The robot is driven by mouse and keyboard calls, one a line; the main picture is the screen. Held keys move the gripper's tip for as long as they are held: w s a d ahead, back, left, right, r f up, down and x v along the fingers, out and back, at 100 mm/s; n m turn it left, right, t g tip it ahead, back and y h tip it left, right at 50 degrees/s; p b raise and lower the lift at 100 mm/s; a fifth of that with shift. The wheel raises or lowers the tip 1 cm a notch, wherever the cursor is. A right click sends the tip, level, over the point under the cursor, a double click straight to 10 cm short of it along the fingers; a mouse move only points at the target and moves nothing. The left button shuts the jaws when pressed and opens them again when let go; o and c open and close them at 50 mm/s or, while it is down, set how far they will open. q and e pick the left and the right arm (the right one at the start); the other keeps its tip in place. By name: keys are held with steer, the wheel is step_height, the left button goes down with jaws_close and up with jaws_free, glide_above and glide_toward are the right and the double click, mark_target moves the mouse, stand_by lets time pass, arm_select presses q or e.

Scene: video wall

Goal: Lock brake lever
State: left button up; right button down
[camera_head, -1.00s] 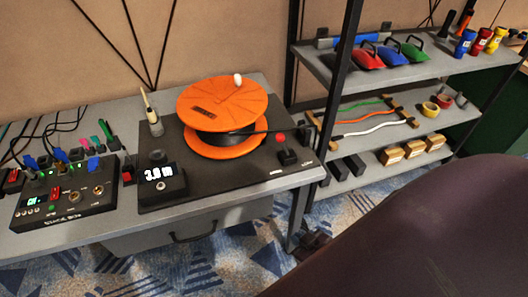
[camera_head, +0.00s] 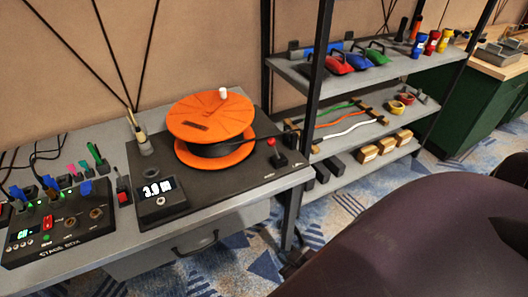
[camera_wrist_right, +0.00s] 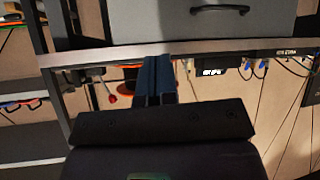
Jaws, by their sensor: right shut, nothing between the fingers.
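The brake lever (camera_head: 271,143) is a short stick with a red knob, rising from a black block at the right end of a black board (camera_head: 245,178). It stands roughly upright, leaning slightly left. An orange cable reel (camera_head: 210,118) sits left of it. In the right wrist view the red-knobbed lever (camera_wrist_right: 111,98) shows upside down, left of the fingers. My right gripper (camera_wrist_right: 158,62) is shut and empty, apart from the lever, near the table's front edge. In the head view its end is a dark shape low before the table. My left gripper is out of view.
A grey drawer (camera_head: 190,246) hangs under the table. A stage box (camera_head: 60,225) with plugged cables stands left. A black rack post (camera_head: 312,120) rises just right of the lever. Shelves with tools and cables lie beyond.

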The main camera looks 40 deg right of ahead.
steer(key=shift+d, duration=0.1)
arm_select(q)
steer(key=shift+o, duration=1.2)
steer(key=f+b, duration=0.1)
steer(key=b, duration=0.1)
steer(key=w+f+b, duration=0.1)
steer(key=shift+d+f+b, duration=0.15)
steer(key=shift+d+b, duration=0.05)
steer(key=shift+b, duration=0.2)
arm_select(e)
steer(key=w+r+m+g+h, duration=0.3)
steer(key=w+m+h, duration=0.6)
steer(key=m, duration=0.7)
steer(key=w+r+m+g+h, duration=0.3)
steer(key=w+r+m+h, duration=0.2)
steer(key=w+m+h, duration=0.5)
steer(key=w+d+m, duration=0.1)
steer(key=w+m, duration=0.2)
steer(key=m, duration=0.3)
steer(key=shift+r+m+h, duration=0.3)
steer(key=shift+m, duration=0.1)
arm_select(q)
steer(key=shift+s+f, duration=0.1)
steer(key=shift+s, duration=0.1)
arm_select(e)
steer(key=shift+r, duration=0.1)
